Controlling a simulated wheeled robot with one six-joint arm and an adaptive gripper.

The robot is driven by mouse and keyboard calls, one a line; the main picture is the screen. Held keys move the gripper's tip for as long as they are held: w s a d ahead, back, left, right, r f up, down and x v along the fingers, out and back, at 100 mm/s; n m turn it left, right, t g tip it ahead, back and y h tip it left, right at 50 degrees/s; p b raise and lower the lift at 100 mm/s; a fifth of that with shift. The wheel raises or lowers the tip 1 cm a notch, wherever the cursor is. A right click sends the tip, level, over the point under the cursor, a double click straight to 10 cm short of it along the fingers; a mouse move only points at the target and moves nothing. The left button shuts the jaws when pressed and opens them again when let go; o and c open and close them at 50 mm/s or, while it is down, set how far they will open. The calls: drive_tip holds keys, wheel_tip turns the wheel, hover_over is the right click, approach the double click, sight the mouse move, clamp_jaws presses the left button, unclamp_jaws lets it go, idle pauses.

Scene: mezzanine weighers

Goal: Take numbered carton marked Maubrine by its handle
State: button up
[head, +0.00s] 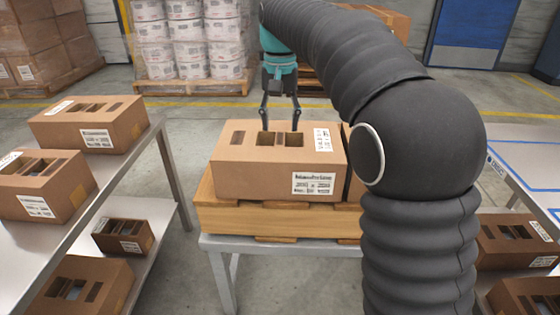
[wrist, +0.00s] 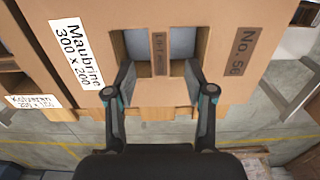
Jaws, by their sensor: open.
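The brown carton marked Maubrine (head: 230,170) sits on a wooden pallet on a metal table, mid-picture in the head view. In the wrist view its top (wrist: 225,15) carries the Maubrine 300 x 200 label (wrist: 77,55) at left and a No. tag (wrist: 240,50) at right. The handle, a narrow cardboard strip (wrist: 160,55) with small print, lies between two square openings. My gripper (head: 280,127) is open above the carton. In the wrist view my gripper (wrist: 160,78) has one finger on each side of the strip, over the openings. Fingertip depth is unclear.
A carton labelled Kolveran (wrist: 33,101) is close beside it; my arm hides much of it in the head view. Cartons (head: 88,125) stand on a metal bench at left, others (head: 510,240) at lower right. Wrapped white stacks (head: 190,40) are behind.

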sight(280, 138)
drive_tip(key=shift+f+b, duration=0.6)
drive_tip(key=shift+f, duration=2)
clamp_jaws()
